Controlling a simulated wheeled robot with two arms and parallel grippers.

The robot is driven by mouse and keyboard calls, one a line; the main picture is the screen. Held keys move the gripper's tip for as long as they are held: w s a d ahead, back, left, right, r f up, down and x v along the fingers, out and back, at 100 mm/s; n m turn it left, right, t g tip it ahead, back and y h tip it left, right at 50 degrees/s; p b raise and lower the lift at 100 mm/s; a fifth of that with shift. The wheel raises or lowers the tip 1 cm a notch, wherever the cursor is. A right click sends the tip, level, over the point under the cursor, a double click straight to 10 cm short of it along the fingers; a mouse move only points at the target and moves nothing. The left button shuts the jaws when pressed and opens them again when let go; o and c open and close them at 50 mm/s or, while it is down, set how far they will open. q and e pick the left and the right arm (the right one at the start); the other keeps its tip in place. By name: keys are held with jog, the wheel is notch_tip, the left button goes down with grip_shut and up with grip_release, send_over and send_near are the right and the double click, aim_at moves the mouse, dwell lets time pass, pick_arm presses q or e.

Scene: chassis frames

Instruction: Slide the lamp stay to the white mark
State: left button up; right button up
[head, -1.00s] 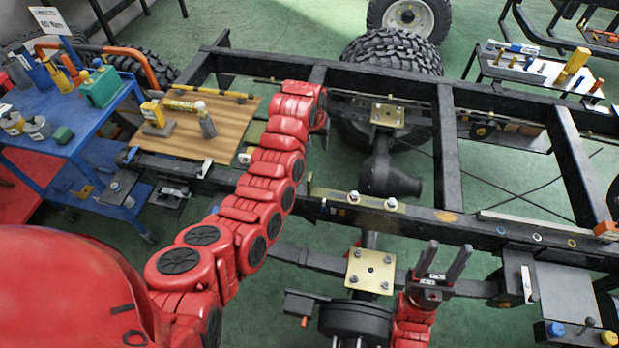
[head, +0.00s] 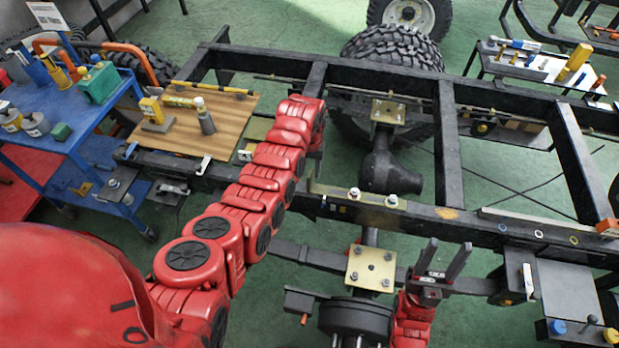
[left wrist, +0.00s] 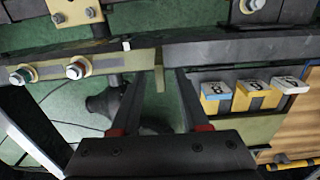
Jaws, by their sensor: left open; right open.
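What looks like the lamp stay is an olive bolted strip (head: 373,200) on the near chassis rail. In the left wrist view its end tab (left wrist: 159,78) stands between the fingers of my left gripper (left wrist: 157,74). The fingers are open, one on each side of the tab; I cannot tell whether either touches it. In the head view my left arm's end hides most of that gripper. A small white mark (left wrist: 126,44) shows on the rail beside the tab. My right gripper (head: 443,258) is open and empty, pointing up in front of the rail.
Blue, yellow and white-topped blocks (left wrist: 254,95) sit beside the rail near my left gripper. A wooden board (head: 225,135) holds a bottle and tools. A blue cart (head: 75,125) stands left. Coloured rings (head: 538,234) mark the rail at right. A brass plate (head: 370,267) lies near my right gripper.

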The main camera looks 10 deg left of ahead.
pick_arm(q)
jog(key=shift+f+b, duration=0.45)
jog(key=shift+f, duration=2.1)
grip_shut()
